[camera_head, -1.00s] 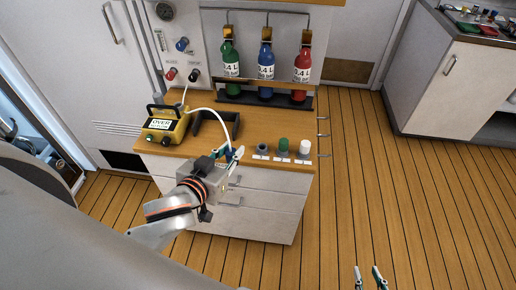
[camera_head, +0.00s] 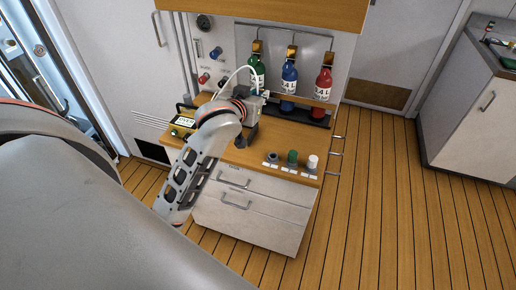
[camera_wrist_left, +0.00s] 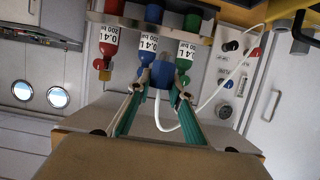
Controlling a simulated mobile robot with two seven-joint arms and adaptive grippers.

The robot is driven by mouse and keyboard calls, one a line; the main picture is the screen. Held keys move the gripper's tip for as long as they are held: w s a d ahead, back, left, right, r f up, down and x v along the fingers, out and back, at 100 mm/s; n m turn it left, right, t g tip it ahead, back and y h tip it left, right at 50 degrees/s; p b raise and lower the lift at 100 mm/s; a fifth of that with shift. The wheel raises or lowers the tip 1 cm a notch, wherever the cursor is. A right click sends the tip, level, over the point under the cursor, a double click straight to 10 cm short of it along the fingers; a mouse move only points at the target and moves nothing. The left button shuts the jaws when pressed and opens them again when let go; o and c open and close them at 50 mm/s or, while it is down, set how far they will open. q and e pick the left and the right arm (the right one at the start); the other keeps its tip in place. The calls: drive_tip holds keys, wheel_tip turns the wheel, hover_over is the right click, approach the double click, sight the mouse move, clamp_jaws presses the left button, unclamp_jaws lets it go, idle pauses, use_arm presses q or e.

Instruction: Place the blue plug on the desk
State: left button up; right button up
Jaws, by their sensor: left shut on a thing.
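My left gripper (camera_wrist_left: 160,82) is shut on a small dark-blue piece (camera_wrist_left: 162,73), which looks like the blue plug. A white hose (camera_wrist_left: 190,125) runs at the piece and loops toward the wall panel. In the head view my left gripper (camera_head: 258,95) is over the back of the desk, close to the bottles, and the held piece is hard to make out there. The wooden desk top (camera_head: 236,155) carries a dark grey holder (camera_head: 271,157), a green plug (camera_head: 292,157) and a white plug (camera_head: 313,161) near its front right edge. My right gripper is out of view.
The desk's front right has bare room.

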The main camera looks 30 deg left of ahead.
use_arm(q)
drive_tip(key=shift+w+a+f, duration=0.1)
drive_tip(key=shift+a+f, duration=0.05)
drive_tip(key=shift+f, duration=0.15)
wheel_tip(320, 180, down, 15)
drive_tip(key=b, duration=0.2)
drive_tip(key=shift+r+b, duration=0.1)
drive_tip(key=shift+b, duration=0.3)
wheel_tip(320, 180, down, 4)
drive_tip(key=shift+r+b, duration=0.1)
drive_tip(key=shift+b, duration=0.35)
drive_tip(key=shift+f, duration=0.25)
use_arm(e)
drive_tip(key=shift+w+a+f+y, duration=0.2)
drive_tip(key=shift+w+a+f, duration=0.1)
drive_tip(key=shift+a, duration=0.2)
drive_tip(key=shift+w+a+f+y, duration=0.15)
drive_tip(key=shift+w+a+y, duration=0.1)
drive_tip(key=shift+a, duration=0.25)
use_arm(q)
drive_tip(key=shift+f, duration=0.1)
drive_tip(key=o, duration=0.7)
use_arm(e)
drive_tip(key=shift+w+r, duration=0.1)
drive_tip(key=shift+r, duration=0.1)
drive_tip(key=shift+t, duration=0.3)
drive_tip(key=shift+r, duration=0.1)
